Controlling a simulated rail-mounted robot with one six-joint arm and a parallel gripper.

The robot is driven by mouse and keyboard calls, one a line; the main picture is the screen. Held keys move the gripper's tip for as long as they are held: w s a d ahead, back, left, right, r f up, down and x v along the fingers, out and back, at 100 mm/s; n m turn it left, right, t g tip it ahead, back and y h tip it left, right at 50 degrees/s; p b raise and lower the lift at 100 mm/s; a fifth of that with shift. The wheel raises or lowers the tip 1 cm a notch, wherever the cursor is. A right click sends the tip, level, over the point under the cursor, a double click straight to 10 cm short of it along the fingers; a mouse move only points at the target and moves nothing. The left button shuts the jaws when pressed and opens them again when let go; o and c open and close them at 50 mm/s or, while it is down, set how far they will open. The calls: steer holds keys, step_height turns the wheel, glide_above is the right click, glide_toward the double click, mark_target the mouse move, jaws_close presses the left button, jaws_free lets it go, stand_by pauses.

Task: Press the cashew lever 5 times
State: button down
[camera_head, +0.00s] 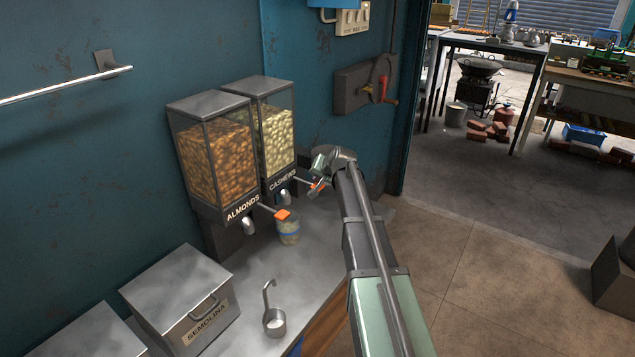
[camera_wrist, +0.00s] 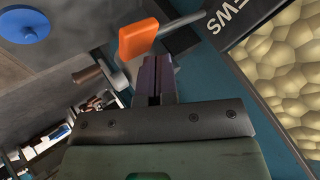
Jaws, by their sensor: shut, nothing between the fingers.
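The cashew dispenser (camera_head: 277,138) is a clear box of pale nuts labelled CASHEWS, fixed at the wall. Its lever is a thin metal rod with an orange tip (camera_head: 317,184). The orange lever tip (camera_wrist: 138,38) also shows large in the wrist view, just beyond my fingertips. My gripper (camera_wrist: 154,66) is shut and empty, with its fingers close to the lever tip. I cannot tell whether they touch it. In the head view my wrist partly hides the area around the cashew lever.
The almond dispenser (camera_head: 214,155) stands to the left, with its own orange lever tip (camera_head: 283,214). A glass jar with pale contents (camera_head: 289,228) stands on the counter below. A metal ladle (camera_head: 274,320) and the semolina box (camera_head: 185,300) are nearer. A red-handled crank (camera_head: 382,88) is on the wall.

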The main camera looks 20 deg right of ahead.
steer(key=shift+r, duration=0.3)
step_height(320, 180, up, 5)
steer(key=p, duration=0.5)
stand_by(2.4)
step_height(320, 180, up, 4)
steer(key=p, duration=0.4)
steer(key=shift+f, duration=0.1)
steer(key=shift+f, duration=0.1)
step_height(320, 180, down, 9)
steer(key=b, duration=0.8)
steer(key=shift+r+b, duration=0.2)
steer(key=shift+b, duration=0.2)
stand_by(1.0)
